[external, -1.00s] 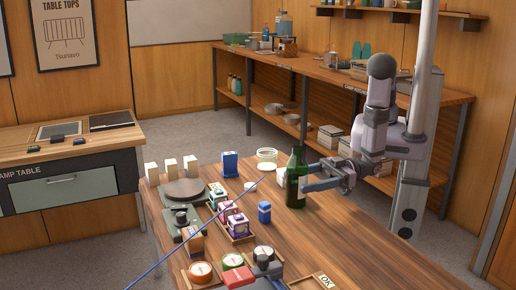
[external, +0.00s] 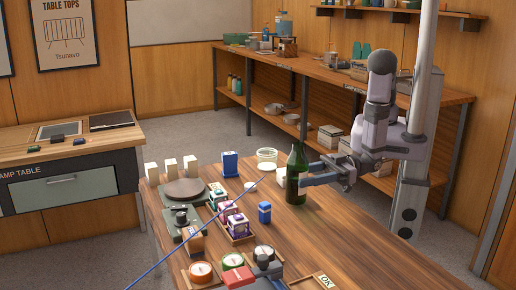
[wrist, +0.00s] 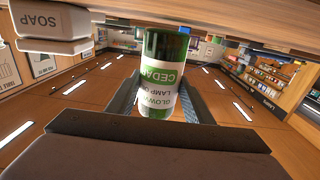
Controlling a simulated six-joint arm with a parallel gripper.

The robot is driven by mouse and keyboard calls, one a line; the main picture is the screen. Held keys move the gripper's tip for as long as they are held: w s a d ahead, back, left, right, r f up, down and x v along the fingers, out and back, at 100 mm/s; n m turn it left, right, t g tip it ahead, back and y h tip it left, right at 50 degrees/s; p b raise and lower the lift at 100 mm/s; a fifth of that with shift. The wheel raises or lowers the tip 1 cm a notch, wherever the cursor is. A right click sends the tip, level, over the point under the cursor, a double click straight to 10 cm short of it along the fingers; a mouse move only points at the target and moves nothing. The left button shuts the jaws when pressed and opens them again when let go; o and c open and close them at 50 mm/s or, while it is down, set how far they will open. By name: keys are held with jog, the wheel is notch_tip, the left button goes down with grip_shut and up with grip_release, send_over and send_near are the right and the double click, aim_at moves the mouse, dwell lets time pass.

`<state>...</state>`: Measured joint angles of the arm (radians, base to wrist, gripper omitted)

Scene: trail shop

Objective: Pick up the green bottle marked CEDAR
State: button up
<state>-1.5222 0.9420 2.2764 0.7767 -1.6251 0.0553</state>
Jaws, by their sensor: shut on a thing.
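The green bottle (external: 296,188) stands upright at the right part of the wooden table, with a dark neck. In the wrist view the bottle (wrist: 165,50) appears upside down, and its white and green label reads CEDAR and LAMP. My gripper (external: 308,181) reaches it from the right and is shut around its body. In the wrist view the two fingers of my gripper (wrist: 160,100) lie on either side of the bottle. The bottle's base looks very slightly above the table, but the gap is hard to see.
White SOAP boxes (wrist: 55,22) are close to the bottle in the wrist view. The table (external: 340,240) is clear at the front right.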

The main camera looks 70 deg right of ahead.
jog(key=shift+r, duration=4.4)
